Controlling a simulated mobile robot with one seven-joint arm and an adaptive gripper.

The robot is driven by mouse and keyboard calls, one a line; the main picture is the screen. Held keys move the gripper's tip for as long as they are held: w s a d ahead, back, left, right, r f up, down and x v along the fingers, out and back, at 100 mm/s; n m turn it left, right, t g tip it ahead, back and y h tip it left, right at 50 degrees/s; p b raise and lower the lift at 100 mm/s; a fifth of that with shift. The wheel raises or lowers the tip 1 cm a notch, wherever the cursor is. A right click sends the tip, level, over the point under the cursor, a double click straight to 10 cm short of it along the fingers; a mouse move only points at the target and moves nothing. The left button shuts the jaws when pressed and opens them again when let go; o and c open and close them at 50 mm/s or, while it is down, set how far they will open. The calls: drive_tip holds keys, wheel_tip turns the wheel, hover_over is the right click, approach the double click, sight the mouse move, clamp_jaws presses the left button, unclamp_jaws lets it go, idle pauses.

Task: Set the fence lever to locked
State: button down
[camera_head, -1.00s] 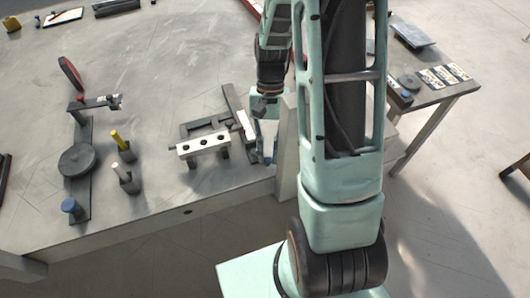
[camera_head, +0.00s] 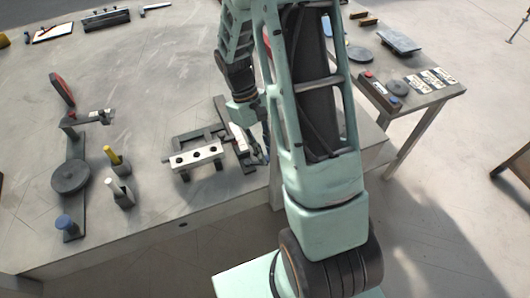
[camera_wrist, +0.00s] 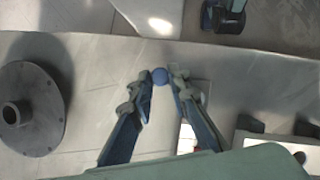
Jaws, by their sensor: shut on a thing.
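A blue ball knob (camera_wrist: 160,76), seemingly the fence lever's knob, sits between my gripper's fingertips in the wrist view. My gripper (camera_wrist: 161,80) is shut on it. The lever's shaft does not show clearly, so I cannot tell its setting. In the head view, the fence assembly has a white bar with dark holes (camera_head: 195,157) and dark rails behind it, near the table's front edge. My gripper is at the right end of this assembly, partly hidden by my arm. A white block with a hole (camera_wrist: 280,149) shows at the lower right of the wrist view.
Left of the fence stand a yellow-topped post (camera_head: 113,156), a dark round disc (camera_head: 71,177) and a blue knob (camera_head: 65,223). A red-handled part (camera_head: 62,88) stands behind them. A side table (camera_head: 437,96) with small parts is at the right. The table's middle is clear.

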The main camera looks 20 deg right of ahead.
drive_tip(key=shift+w, duration=0.2)
idle(0.4)
drive_tip(key=c, duration=2.1)
unclamp_jaws()
drive_tip(key=shift+r, duration=0.1)
drive_tip(key=v, duration=1.2)
drive_tip(key=shift+a, duration=0.1)
